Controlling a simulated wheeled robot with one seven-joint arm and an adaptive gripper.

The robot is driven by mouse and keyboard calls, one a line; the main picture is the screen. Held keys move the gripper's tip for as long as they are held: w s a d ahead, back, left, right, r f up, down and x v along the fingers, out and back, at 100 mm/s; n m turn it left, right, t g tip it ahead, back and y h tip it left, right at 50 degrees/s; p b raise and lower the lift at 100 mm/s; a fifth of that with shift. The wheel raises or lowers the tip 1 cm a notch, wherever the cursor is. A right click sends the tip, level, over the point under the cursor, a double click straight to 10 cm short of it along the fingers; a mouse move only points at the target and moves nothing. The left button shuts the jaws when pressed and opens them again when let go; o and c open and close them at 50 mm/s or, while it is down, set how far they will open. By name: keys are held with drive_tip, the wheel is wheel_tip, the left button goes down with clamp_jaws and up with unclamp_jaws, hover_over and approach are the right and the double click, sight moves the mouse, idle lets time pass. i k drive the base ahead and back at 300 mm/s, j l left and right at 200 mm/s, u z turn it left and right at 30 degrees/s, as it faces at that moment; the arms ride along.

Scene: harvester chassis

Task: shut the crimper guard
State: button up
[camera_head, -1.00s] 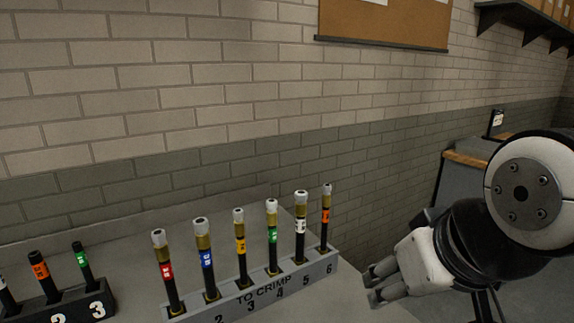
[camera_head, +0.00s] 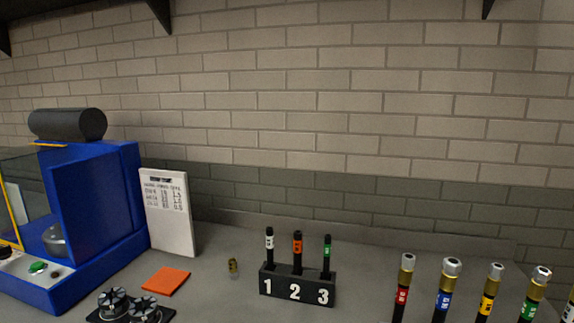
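The crimper (camera_head: 95,210) is a blue machine with a dark cylinder on top, at the left of the head view. Its guard (camera_head: 12,217) looks like a clear panel with a yellow edge at the far left, cut off by the picture's edge. I cannot tell how far open it stands. A round metal part (camera_head: 54,240) shows inside the machine. A green button (camera_head: 38,267) is on its front panel. My gripper is not in view now.
An orange pad (camera_head: 166,281) and black dies (camera_head: 128,305) lie before the crimper. A white chart (camera_head: 167,212) leans behind. Several capped hoses (camera_head: 445,290) stand at right.

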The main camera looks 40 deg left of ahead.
sight(6, 153)
drive_tip(key=u, duration=2.75)
drive_tip(key=i+j+z, duration=0.25)
drive_tip(key=i+j, duration=2.65)
